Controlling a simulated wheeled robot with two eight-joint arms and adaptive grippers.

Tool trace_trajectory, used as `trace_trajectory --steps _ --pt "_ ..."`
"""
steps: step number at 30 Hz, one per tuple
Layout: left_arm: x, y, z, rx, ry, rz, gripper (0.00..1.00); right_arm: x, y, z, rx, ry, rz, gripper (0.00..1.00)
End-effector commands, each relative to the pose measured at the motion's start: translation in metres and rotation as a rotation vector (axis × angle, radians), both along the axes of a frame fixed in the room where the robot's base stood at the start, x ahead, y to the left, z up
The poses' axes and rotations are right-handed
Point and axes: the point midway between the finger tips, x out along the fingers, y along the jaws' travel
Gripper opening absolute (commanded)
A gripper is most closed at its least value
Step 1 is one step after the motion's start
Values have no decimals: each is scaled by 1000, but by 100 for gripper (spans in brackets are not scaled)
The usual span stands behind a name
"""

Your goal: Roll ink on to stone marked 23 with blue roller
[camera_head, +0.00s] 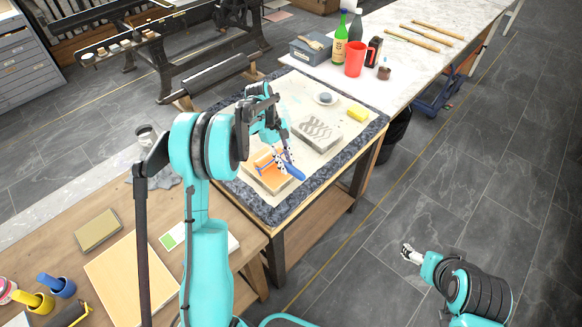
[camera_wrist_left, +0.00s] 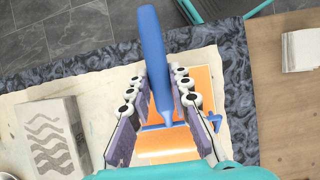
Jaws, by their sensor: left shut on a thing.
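My left gripper (camera_head: 284,158) is shut on the blue handle of the blue roller (camera_head: 292,171). In the left wrist view the handle (camera_wrist_left: 153,45) runs between the two fingers (camera_wrist_left: 160,98). The roller's frame lies over the orange top of a stone (camera_head: 262,174), which also shows in the left wrist view (camera_wrist_left: 165,148). Whether the roller touches that top is unclear. A second stone (camera_head: 315,130) with dark wavy lines lies beside it (camera_wrist_left: 48,135). My right gripper (camera_head: 410,252) hangs over the floor, away from the table, too small to read.
A marble counter behind carries bottles, a red jug (camera_head: 355,59) and a grey box (camera_head: 311,48). A wooden bench (camera_head: 213,270) stands at left with ink pots.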

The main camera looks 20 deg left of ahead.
Motion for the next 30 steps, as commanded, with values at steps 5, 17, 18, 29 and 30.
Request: trace_trajectory --steps 5,17,18,29,30 --pt "9 21 0 0 0 2 0 0 0 1 0 0 0 73" --pt "23 55 0 -1 1 3 0 0 0 3 0 0 0 73" --pt "24 57 1 -1 1 3 0 0 0 3 0 0 0 73" --pt "23 55 0 -1 0 0 0 0 0 2 0 0 0 73" --pt "22 52 0 -1 0 0 0 0 0 1 0 0 0 73"
